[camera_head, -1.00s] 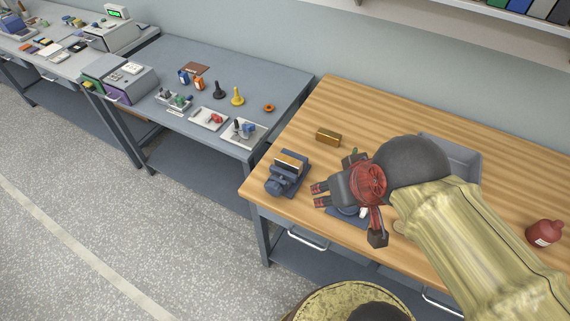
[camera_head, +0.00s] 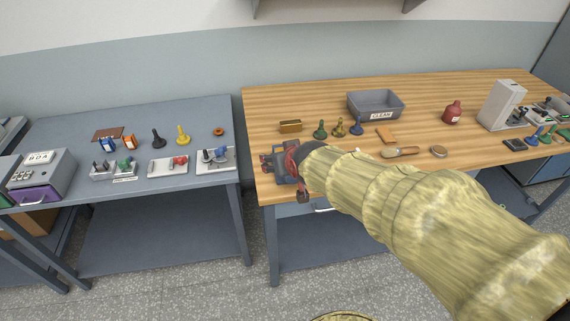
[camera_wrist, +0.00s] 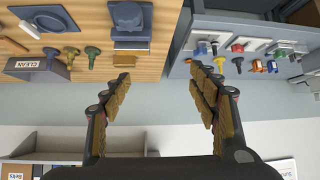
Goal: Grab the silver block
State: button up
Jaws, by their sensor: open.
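My gripper (camera_head: 266,164) is open and empty, with its fingers spread wide in the wrist view (camera_wrist: 160,82). In the head view it is over the left end of the wooden bench, in front of a dark blue vise (camera_head: 288,172) that it partly hides. The vise also shows in the wrist view (camera_wrist: 131,42), beyond the left finger. A brass-coloured block (camera_head: 290,126) lies on the bench behind the vise; it shows near the left fingertip in the wrist view (camera_wrist: 125,60). I cannot clearly make out a silver block; the vise's top is partly hidden.
Green, brass and blue pawn-like pieces (camera_head: 340,128) stand right of the block. A grey bin (camera_head: 376,116) labelled CLEAN is behind them. A brush (camera_head: 400,152) and a red bottle (camera_head: 453,112) are further right. A gap separates the wooden bench (camera_head: 262,100) from the grey table (camera_head: 200,115).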

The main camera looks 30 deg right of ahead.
jog(key=o, duration=0.6)
jog(key=w+d+f+t+b, duration=0.1)
jog(key=w+d+f, duration=0.1)
jog(key=f, duration=0.1)
jog(key=w+d+f+m+h+b, duration=0.1)
jog(key=w+d+f, duration=0.2)
jog(key=f, duration=0.1)
jog(key=w+d+f+t+h+b, duration=0.1)
jog(key=w+d+f, duration=0.2)
jog(key=shift+w+d+f+t, duration=0.1)
jog(key=shift+w+f+t, duration=0.1)
jog(key=shift+f+t, duration=0.1)
jog(key=shift+o, duration=1)
jog(key=b+x, duration=0.2)
jog(key=x, duration=0.5)
jog(key=shift+r+b, duration=0.1)
jog(key=shift+b, duration=0.25)
jog(key=shift+w+d, duration=0.2)
jog(key=shift+w, duration=0.2)
